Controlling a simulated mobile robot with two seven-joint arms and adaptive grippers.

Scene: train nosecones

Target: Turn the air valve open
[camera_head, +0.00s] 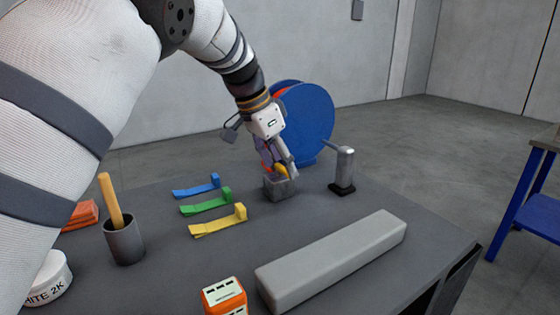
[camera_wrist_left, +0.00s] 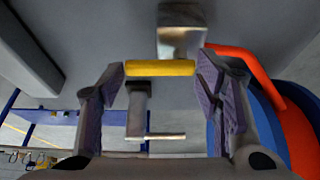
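The air valve shows as a grey metal block (camera_head: 278,190) on the table, with a yellow handle (camera_head: 282,170) on top. In the left wrist view the yellow handle (camera_wrist_left: 160,68) lies crosswise in front of the block (camera_wrist_left: 181,44). My left gripper (camera_head: 282,166) reaches down to the valve from above and behind. In the left wrist view its two fingers (camera_wrist_left: 165,85) stand wide apart, one near each end of the handle. I cannot tell whether the fingertips touch the handle. My right gripper is not in view.
A blue hose reel (camera_head: 308,120) with red hose stands behind the valve. A metal cylinder with a side lever (camera_head: 344,168) stands to its right. Blue, green and yellow strips (camera_head: 218,228) lie left. A long grey bar (camera_head: 335,262) lies in front.

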